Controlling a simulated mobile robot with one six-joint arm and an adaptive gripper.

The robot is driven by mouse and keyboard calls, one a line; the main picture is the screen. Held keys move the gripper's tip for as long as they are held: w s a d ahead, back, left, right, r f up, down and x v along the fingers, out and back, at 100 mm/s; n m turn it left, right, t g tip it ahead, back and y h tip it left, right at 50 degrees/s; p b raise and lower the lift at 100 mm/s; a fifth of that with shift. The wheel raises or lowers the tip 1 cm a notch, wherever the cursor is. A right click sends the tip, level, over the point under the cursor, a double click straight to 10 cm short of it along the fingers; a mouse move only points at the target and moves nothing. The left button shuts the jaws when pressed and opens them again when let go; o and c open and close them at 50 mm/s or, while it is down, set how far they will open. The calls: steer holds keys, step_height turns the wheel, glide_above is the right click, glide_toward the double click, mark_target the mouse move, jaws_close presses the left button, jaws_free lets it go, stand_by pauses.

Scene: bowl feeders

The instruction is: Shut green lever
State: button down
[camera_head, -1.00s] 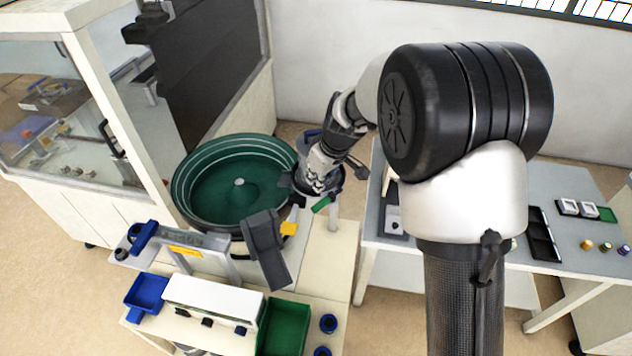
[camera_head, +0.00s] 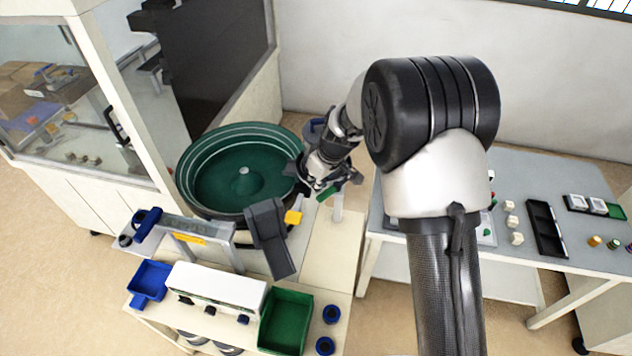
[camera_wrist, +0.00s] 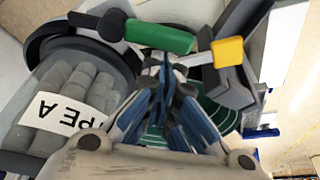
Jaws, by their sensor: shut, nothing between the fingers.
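The green lever (camera_head: 327,193) shows at the right side of the feeder, just beside my gripper (camera_head: 314,182). In the wrist view the green lever (camera_wrist: 160,37) lies slightly tilted across the top middle, with a grey arm at its left end. My gripper (camera_wrist: 164,72) points up at it with fingers together and empty. The fingertips look close below the lever; I cannot tell whether they touch. A yellow handle (camera_head: 293,217) sits on the grey chute nearby, and also shows right of the green lever in the wrist view (camera_wrist: 228,52).
The green bowl feeder (camera_head: 215,180) stands left of my gripper. A grey chute (camera_head: 268,240) is in front. A bin labelled with "PE A" (camera_wrist: 68,112) is at left in the wrist view. A green tray (camera_head: 285,320) and a blue tray (camera_head: 149,281) sit lower.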

mark_target(323, 200)
steer(key=shift+s+d+n+b, duration=0.15)
steer(key=shift+s+n+b, duration=0.15)
steer(key=shift+n+b, duration=0.6)
steer(key=n+b, duration=0.1)
steer(key=b, duration=0.1)
steer(key=s+d+n+g+b, duration=0.1)
steer(key=n+b, duration=0.1)
steer(key=s+n+y+b, duration=0.1)
steer(key=b, duration=0.1)
steer(key=shift+s+d+f+n+g, duration=0.1)
steer(key=shift+d+f+n+g, duration=0.05)
steer(key=shift+d+n+g, duration=0.15)
steer(key=n, duration=0.1)
steer(key=s+d+n+g+b, duration=0.1)
steer(key=shift+n, duration=0.4)
steer(key=d+n, duration=0.1)
steer(key=n, duration=0.1)
steer(key=d+n+g, duration=0.1)
steer(key=n, duration=0.1)
steer(key=shift+s+d, duration=0.25)
steer(key=shift+s, duration=0.15)
steer(key=shift+d, duration=0.1)
steer(key=shift+r, duration=0.25)
